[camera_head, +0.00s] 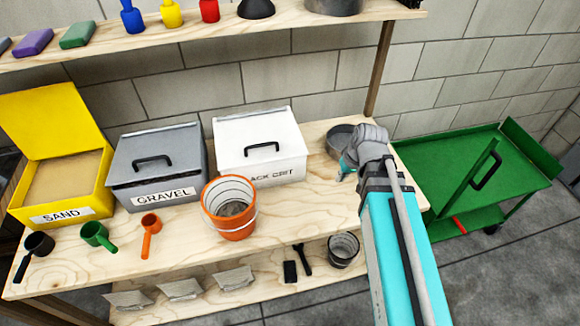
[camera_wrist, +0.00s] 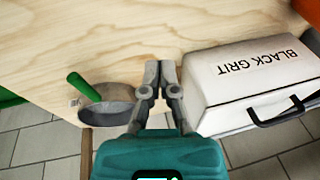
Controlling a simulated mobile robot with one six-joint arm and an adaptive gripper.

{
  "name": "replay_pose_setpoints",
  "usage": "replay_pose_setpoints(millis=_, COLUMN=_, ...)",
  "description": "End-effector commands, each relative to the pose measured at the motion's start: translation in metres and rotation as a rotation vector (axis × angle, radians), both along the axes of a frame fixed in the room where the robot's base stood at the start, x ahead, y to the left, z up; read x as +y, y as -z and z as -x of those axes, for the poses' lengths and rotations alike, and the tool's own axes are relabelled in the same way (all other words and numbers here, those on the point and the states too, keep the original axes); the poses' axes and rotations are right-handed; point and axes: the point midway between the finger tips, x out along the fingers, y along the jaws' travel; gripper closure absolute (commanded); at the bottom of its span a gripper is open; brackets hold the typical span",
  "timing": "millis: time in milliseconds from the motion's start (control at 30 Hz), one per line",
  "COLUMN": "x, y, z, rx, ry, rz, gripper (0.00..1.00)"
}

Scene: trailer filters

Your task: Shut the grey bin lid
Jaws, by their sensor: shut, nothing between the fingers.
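The grey bin (camera_head: 159,196), labelled GRAVEL, stands on the wooden bench between the yellow and white bins in the head view. Its grey lid (camera_head: 185,142) with a black handle lies over the top, close to level. A dark band shows under the lid's front edge; I cannot tell whether the lid is fully seated. My gripper (camera_wrist: 161,70) is shut and empty in the wrist view, over the bench between the white bin and a metal pan. In the head view it is at the bench's right end, well right of the grey bin. The wrist view does not show the grey bin.
The white BLACK GRIT bin (camera_head: 261,165) is shut; the yellow SAND bin (camera_head: 88,197) has its lid up. An orange bucket (camera_head: 229,222) stands in front. The pan (camera_wrist: 108,108) is beside my gripper. A shelf (camera_head: 180,38) runs above; a green cart (camera_head: 450,163) stands right.

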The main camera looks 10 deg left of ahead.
Motion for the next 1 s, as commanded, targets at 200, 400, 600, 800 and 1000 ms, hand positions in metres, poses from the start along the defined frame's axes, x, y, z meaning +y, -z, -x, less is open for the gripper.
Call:
replay_pose_setpoints(millis=200, x=-0.082, y=0.048, z=0.014, rx=0.063, ry=0.22, rz=0.138, gripper=1.0)
replay_pose_setpoints(millis=400, x=-0.115, y=0.081, z=0.029, rx=0.105, ry=0.319, rz=0.202, gripper=1.0)
replay_pose_setpoints(millis=600, x=-0.13, y=0.097, z=0.037, rx=0.126, ry=0.362, rz=0.232, gripper=1.0)
replay_pose_setpoints(millis=800, x=-0.134, y=0.098, z=0.039, rx=0.133, ry=0.375, rz=0.24, gripper=1.0)
replay_pose_setpoints(millis=1000, x=-0.134, y=0.098, z=0.039, rx=0.132, ry=0.374, rz=0.24, gripper=1.0)
